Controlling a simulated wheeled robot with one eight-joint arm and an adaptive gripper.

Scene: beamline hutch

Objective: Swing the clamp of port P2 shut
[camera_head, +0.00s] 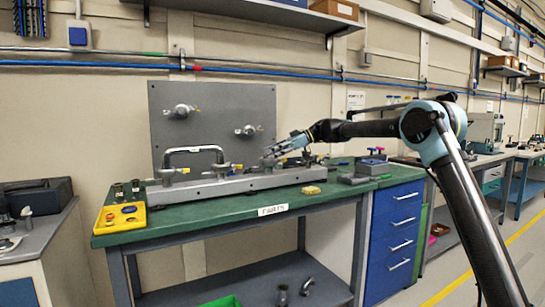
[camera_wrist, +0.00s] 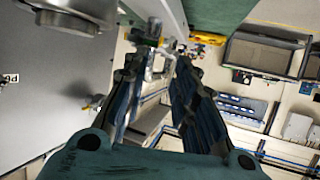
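In the wrist view a label (camera_wrist: 10,78), apparently an upside-down P2, shows on a grey surface. A large round metal part (camera_wrist: 68,22) is close at the top left there. I cannot tell how the P2 clamp stands. My gripper (camera_head: 272,153) is over the right part of the long grey rail (camera_head: 225,186). Its two fingers (camera_wrist: 162,62) are apart, with nothing visibly gripped.
A bent metal pipe (camera_head: 193,150) stands on the rail's left part. The green bench (camera_head: 232,210) also holds a yellow tray (camera_head: 119,218) at left, a yellow block (camera_head: 311,190) in front and a dark block (camera_head: 353,179) at right. Blue drawers (camera_head: 398,225) stand at right.

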